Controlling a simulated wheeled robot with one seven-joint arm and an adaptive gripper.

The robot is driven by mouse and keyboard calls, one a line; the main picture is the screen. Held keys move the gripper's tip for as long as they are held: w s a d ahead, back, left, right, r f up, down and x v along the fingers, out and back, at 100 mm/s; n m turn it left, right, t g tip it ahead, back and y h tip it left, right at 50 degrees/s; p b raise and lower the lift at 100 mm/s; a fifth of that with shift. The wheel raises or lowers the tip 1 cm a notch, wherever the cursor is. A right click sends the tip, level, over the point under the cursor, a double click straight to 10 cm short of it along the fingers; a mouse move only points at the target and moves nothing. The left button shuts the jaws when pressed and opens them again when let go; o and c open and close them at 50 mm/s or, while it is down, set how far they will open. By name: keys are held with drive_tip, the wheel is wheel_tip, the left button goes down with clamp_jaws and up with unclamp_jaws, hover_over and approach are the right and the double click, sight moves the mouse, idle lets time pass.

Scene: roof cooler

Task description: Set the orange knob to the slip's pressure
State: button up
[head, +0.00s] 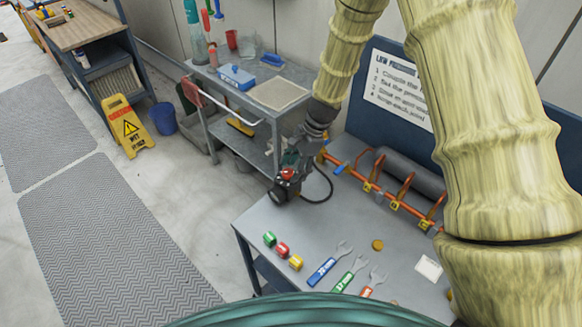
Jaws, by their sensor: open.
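My gripper (293,160) hangs at the end of my arm, over the left back part of the grey workbench (325,228). It is open. A dark device with a red round part (288,174) shows right at its fingers; I cannot tell whether they touch. A black cable (327,190) loops to the right of it. A small white slip (428,268) lies on the bench at the right; its writing is too small to read. I cannot make out an orange knob; the gripper and arm may hide it.
An orange pipe (352,171) with yellow-tagged valves runs along the bench back. Coloured fittings (282,250), wrenches (322,271) and a brass disc (377,245) lie in front. An instruction board (397,88) stands behind. A grey cart (208,75) and yellow wet-floor sign (126,125) stand left.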

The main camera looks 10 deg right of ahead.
sight(289, 172)
drive_tip(key=shift+g, duration=0.3)
drive_tip(key=w+f, duration=0.3)
drive_tip(key=w+a+f, duration=0.1)
drive_tip(key=f, duration=0.1)
drive_tip(key=shift+w, duration=0.35)
drive_tip(key=shift+s+r, duration=0.35)
drive_tip(key=shift+s, duration=0.15)
drive_tip(key=shift+s+r, duration=0.4)
drive_tip(key=shift+s, duration=0.3)
drive_tip(key=c, duration=0.6)
drive_tip(key=shift+s, duration=0.15)
drive_tip(key=shift+c, duration=1.2)
drive_tip(key=shift+w+f, duration=0.25)
drive_tip(key=shift+c, duration=1.1)
drive_tip(key=shift+o, duration=0.2)
drive_tip(key=shift+w+f, duration=0.2)
drive_tip(key=shift+w, duration=0.05)
